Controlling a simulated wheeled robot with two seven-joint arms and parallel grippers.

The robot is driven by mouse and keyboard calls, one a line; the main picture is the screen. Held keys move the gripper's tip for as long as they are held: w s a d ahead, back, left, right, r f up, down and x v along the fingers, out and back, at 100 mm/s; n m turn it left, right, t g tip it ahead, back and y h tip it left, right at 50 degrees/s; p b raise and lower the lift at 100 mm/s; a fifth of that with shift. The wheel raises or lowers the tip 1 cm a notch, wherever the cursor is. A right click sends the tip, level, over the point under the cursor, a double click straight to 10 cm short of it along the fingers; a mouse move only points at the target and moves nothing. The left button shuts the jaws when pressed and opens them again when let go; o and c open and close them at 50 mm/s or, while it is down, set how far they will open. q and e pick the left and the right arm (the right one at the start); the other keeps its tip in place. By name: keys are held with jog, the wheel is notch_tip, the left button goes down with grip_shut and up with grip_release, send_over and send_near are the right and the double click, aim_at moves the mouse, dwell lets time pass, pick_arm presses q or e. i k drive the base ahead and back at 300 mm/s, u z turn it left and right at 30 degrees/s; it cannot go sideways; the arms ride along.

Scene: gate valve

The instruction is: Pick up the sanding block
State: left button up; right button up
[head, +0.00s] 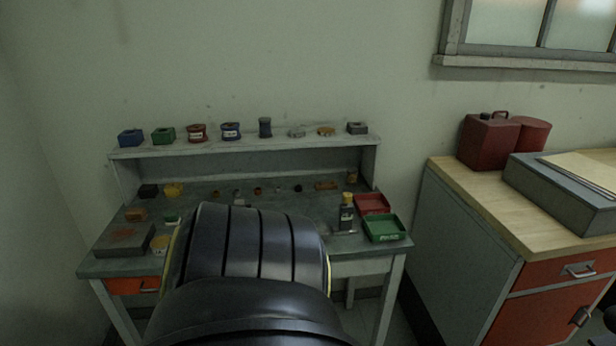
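I cannot tell for sure which item is the sanding block. A small orange-brown block (136,214) lies at the left of the grey-green workbench (250,210). A flat reddish-brown piece (326,185) lies at the back right of the bench top, under the shelf. A small dark block (149,191) lies at the back left. A large black ribbed part of my own arm fills the lower middle and hides the centre front of the bench. Neither of my grippers shows.
A raised shelf (250,143) holds several tins and small boxes. A flat grey-brown case (122,240) lies front left. A dark bottle (346,213), a red tray (372,204) and a green tray (384,228) stand at right. A wooden-topped cabinet (520,205) stands further right.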

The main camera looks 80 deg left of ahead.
aim_at(133, 214)
jog(key=u, duration=1.95)
jog(key=i, duration=0.3)
jog(key=u, duration=1.95)
